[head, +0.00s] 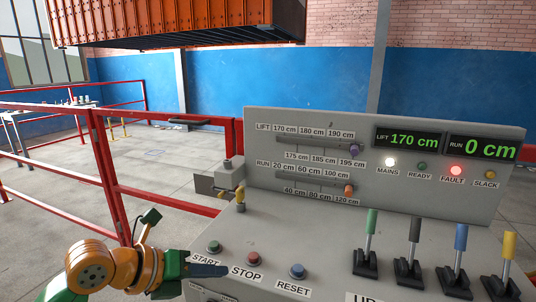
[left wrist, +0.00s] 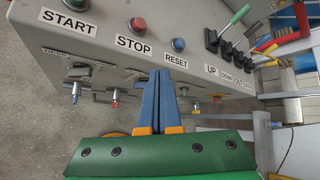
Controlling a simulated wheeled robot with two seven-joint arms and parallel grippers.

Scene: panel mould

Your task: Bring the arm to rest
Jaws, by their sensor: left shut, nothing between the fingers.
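My left gripper (head: 222,271) is at the lower left of the head view, in front of the grey control desk (head: 310,240), near the STOP and RESET buttons. In the left wrist view its two blue fingers (left wrist: 167,80) are together and empty, pointing at the desk's front edge below RESET. I cannot tell if they touch it. The green START button (head: 214,247), red STOP button (head: 253,258) and blue RESET button (head: 297,271) are on the desk top. My right gripper is not seen.
Green, black, blue and yellow levers (head: 415,236) stand at the right of the desk. The displays read LIFT 170 cm (head: 410,140) and RUN 0 cm (head: 484,149). MAINS and FAULT lamps (head: 456,170) are lit. Red railings (head: 105,165) stand left; an orange container (head: 170,22) hangs behind.

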